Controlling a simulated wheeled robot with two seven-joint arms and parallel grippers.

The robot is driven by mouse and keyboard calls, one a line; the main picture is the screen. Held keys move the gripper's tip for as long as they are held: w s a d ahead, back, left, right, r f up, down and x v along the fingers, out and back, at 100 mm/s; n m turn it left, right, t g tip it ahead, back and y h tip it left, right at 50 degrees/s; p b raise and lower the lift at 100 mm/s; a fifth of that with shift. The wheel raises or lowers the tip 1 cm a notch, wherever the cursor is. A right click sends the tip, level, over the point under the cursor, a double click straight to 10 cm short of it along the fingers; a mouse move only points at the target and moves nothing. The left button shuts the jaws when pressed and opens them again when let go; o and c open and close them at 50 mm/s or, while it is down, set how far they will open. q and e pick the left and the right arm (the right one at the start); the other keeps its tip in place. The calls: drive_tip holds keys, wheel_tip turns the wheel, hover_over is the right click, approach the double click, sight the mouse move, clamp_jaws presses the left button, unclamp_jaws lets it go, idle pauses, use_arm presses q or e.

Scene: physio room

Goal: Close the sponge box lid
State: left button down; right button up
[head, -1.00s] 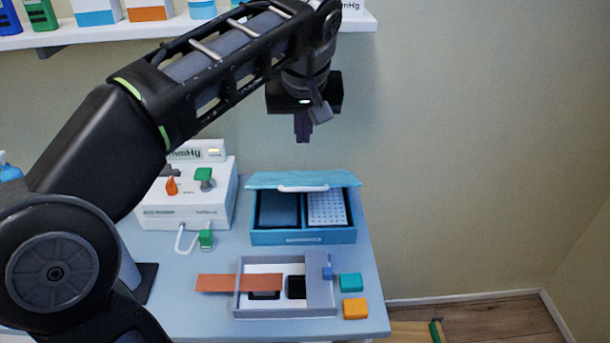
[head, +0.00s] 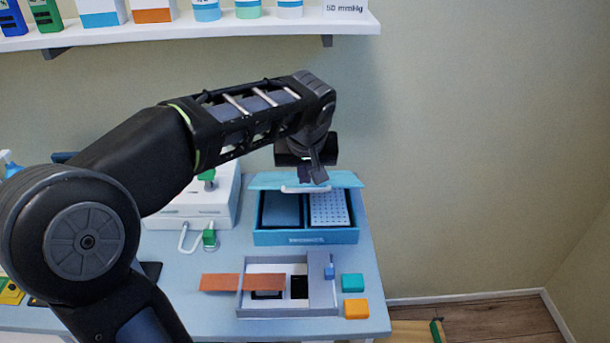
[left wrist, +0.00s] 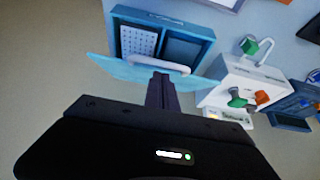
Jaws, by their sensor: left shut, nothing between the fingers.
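The sponge box (head: 300,237) is a blue box with two compartments near the back of the table, one dark and one with a white perforated insert. Its light-blue lid (head: 345,180) is raised at the back, with a white handle (head: 306,188) along its edge. The left wrist view also shows the lid (left wrist: 112,68) and the handle (left wrist: 158,65). My left gripper (head: 312,180) is shut and empty, pointing down at the lid; in the left wrist view its fingers (left wrist: 162,90) overlap the lid close to the handle. Contact cannot be told. My right gripper is not in view.
A grey tray (head: 290,312) with an orange-brown strip (head: 240,282) across it lies in front of the box. Teal (head: 352,283) and orange (head: 357,309) blocks lie beside it. A white device (head: 195,205) stands left. A shelf (head: 200,28) hangs above.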

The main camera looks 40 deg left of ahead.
use_arm(q)
drive_tip(key=shift+s+d+f, duration=0.1)
drive_tip(key=shift+s+f, duration=0.05)
drive_tip(key=shift+f, duration=0.3)
drive_tip(key=shift+f, duration=0.1)
drive_tip(key=s+d+f+t+y+b, duration=0.1)
drive_tip(key=f+b, duration=0.3)
drive_tip(key=b, duration=0.6)
drive_tip(key=s+d+f+t+y+b, duration=0.1)
drive_tip(key=f+b, duration=0.4)
drive_tip(key=b, duration=0.6)
drive_tip(key=s+d+f+t+y+b, duration=0.1)
drive_tip(key=f+b, duration=0.4)
drive_tip(key=b, duration=0.5)
drive_tip(key=shift+s+d+t+y, duration=0.1)
drive_tip(key=shift+s+t+y, duration=0.2)
drive_tip(key=shift+s+t, duration=0.45)
drive_tip(key=shift+w+t+b, duration=0.15)
drive_tip(key=shift+t+b, duration=0.1)
drive_tip(key=shift+b, duration=0.25)
